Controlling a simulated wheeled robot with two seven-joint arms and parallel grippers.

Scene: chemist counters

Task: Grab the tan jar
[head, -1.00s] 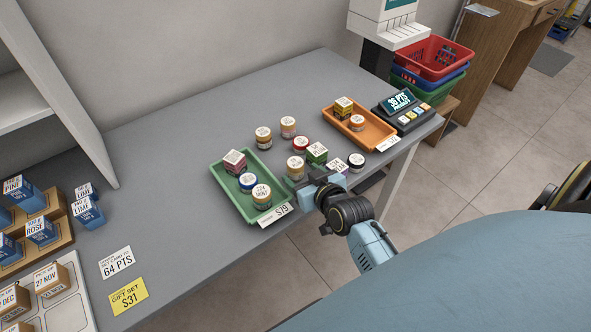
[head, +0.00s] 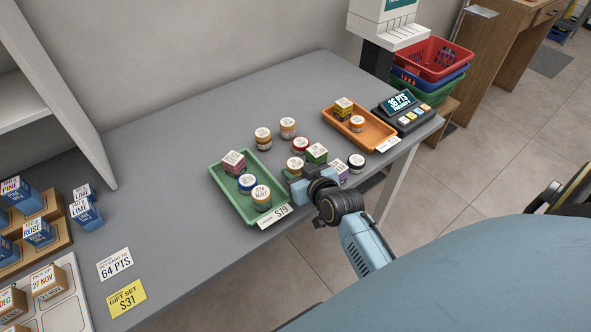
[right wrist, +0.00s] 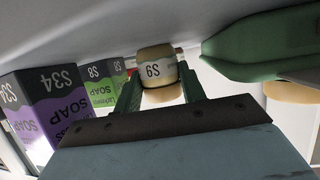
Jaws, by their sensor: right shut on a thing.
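A tan jar (right wrist: 155,72) with a pale price label sits between the two fingers of my right gripper (right wrist: 154,92) in the right wrist view. In the head view the same jar (head: 295,163) stands just right of the green tray, partly hidden by my right gripper (head: 294,175). That gripper is shut on the jar from the near side. I cannot tell whether the jar is clear of the counter. My left gripper is not in view.
The green tray (head: 225,190) with a box and jars is close on the left. Green and purple soap boxes (right wrist: 45,105) stand close by. Other jars (head: 263,139) are behind. An orange tray (head: 335,119) is farther right. The counter's back is clear.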

